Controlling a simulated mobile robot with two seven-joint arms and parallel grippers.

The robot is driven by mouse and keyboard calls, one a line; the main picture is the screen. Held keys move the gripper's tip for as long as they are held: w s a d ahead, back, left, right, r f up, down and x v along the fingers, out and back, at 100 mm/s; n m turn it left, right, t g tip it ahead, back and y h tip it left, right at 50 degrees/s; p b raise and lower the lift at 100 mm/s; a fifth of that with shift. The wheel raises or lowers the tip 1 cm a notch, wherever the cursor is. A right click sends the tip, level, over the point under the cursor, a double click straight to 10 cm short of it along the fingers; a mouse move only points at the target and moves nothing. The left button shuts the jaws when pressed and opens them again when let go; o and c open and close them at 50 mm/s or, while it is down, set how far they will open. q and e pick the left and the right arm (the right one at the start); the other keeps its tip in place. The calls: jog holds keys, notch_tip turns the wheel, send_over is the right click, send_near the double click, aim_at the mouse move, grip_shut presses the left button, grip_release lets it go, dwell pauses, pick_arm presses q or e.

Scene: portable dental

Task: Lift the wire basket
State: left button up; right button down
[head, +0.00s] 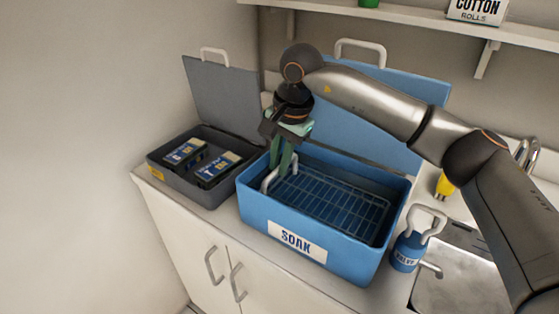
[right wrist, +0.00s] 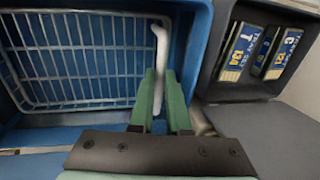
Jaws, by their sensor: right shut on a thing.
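The wire basket (head: 332,205) is inside the blue soak box (head: 312,266), below its rim, and its bars also show in the right wrist view (right wrist: 78,62). The basket has a pale looped handle (head: 266,182) at its left end, which also shows in the right wrist view (right wrist: 158,62). My right gripper (head: 283,170) points down at this left end. Its green fingers (right wrist: 162,95) are shut on the basket's handle. My left gripper is in neither view.
An open grey case (head: 170,180) with labelled boxes (head: 217,168) stands left of the soak box. The blue lid (head: 400,92) stands open behind it. A blue bottle (head: 406,252) and a metal sink (head: 462,280) are at the right. A shelf (head: 420,24) runs above.

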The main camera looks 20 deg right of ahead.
dwell(0.5)
jog(key=shift+r, duration=0.1)
jog(key=shift+r+p, duration=0.35)
notch_tip(320, 180, up, 7)
jog(key=p, duration=0.4)
jog(key=shift+w+r, duration=0.1)
jog(key=shift+r, duration=0.05)
jog(key=c, duration=1)
grip_release()
jog(key=shift+o, duration=0.6)
